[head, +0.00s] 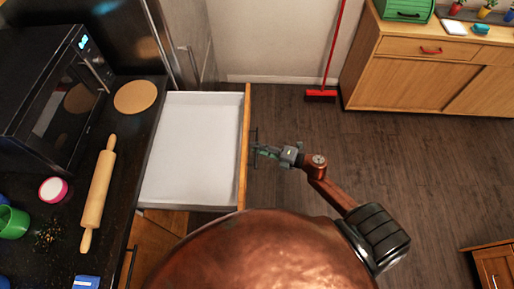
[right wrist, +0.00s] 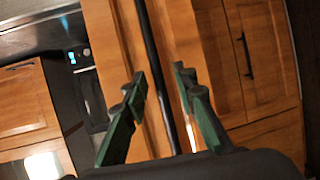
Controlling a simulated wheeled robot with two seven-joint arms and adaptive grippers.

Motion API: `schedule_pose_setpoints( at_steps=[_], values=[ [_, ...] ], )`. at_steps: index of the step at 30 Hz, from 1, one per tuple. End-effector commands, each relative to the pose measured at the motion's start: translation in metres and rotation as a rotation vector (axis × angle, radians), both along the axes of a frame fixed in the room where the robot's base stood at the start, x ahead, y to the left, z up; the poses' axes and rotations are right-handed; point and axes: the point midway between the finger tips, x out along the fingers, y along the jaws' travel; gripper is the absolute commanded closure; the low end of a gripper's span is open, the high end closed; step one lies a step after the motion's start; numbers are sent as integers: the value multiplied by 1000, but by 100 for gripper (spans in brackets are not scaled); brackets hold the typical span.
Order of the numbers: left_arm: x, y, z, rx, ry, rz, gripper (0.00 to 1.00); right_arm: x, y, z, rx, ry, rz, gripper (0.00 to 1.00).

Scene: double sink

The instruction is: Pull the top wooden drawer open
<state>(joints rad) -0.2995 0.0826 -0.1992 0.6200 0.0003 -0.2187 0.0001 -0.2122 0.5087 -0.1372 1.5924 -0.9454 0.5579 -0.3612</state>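The top wooden drawer (head: 245,140) is pulled well out from under the dark counter; its white inside is empty. Its dark bar handle (head: 256,134) is on the outer side of the wooden front. My right gripper (head: 257,149) is at the middle of this handle. In the right wrist view, the green fingers of my right gripper (right wrist: 160,88) stand apart on either side of the black handle bar (right wrist: 152,50), with gaps visible beside it. My left gripper is in neither view.
On the dark counter (head: 62,262) are a microwave (head: 50,100), a rolling pin (head: 98,195), a round board (head: 135,96) and a green cup (head: 12,222). A red broom (head: 321,94) stands by the wall. The floor (head: 420,170) right of the drawer is clear.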

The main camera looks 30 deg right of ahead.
Motion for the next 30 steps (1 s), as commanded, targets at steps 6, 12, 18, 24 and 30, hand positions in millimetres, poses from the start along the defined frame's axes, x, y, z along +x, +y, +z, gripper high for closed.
schedule_pose_setpoints(
  at_steps=[6, 12, 18, 24, 30],
  values=[
    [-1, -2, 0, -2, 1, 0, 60, -30, -22, 5, -2, 5, -1, 74],
    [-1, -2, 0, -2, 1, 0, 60, -64, -46, 13, -1, 5, 0, 74],
    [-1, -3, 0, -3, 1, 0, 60, -86, -62, 18, 0, 3, 0, 74],
    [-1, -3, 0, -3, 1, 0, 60, -93, -67, 20, 0, 2, 1, 74],
    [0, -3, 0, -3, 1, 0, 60, -93, -67, 20, -1, 1, 1, 74]
  ],
)
